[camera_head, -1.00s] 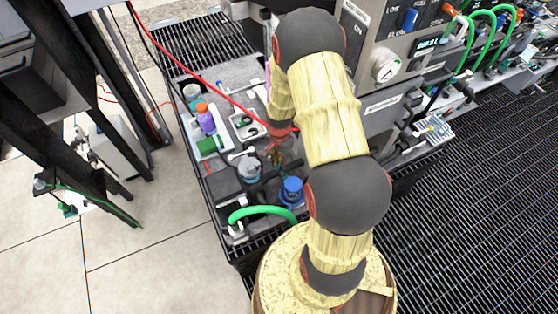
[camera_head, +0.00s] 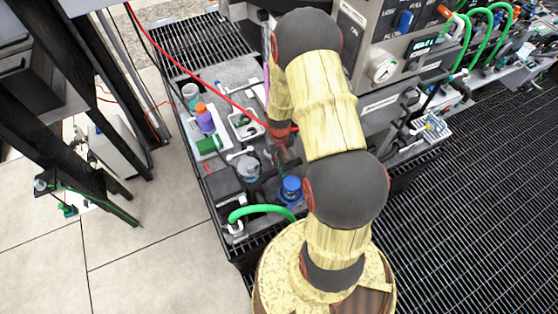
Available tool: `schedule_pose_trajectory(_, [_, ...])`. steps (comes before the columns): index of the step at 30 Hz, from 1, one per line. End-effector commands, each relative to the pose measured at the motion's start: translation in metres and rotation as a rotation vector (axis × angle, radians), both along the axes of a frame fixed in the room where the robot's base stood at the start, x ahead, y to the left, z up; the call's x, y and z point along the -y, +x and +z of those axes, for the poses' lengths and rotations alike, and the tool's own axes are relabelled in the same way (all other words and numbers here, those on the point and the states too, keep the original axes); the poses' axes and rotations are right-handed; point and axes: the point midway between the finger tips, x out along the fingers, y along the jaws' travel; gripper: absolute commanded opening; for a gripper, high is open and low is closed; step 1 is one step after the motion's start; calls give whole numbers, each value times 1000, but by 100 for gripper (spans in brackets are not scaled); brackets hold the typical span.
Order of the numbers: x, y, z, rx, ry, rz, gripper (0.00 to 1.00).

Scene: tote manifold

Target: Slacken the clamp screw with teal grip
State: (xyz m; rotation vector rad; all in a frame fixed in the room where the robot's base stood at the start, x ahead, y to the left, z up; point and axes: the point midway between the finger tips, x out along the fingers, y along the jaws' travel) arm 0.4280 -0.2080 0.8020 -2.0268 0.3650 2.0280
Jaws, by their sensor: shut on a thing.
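My gripper (camera_head: 279,157) points down at the crowded grey bench top, partly hidden under my own arm. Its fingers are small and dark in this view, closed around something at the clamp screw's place. The clamp screw with teal grip is mostly hidden by the fingers, and I cannot make out its shape or how far it is turned. A blue knob-like part (camera_head: 291,188) stands just below the gripper in the picture, apart from it. A grey-blue capped part (camera_head: 249,168) stands to its left.
A tray (camera_head: 218,147) with an orange-capped purple bottle (camera_head: 204,118) and a green cylinder (camera_head: 209,144) lies to the left. A green hose (camera_head: 262,209) arches at the front edge. A red cable (camera_head: 190,72) crosses above. An instrument panel (camera_head: 385,68) rises on the right.

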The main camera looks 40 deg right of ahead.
Motion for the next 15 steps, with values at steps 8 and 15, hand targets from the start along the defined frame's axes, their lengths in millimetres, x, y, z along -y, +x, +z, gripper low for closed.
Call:
schedule_pose_trajectory(8, [2,1,1,2,-2,260,0])
schedule_pose_trajectory(15, [3,1,1,3,-2,488,0])
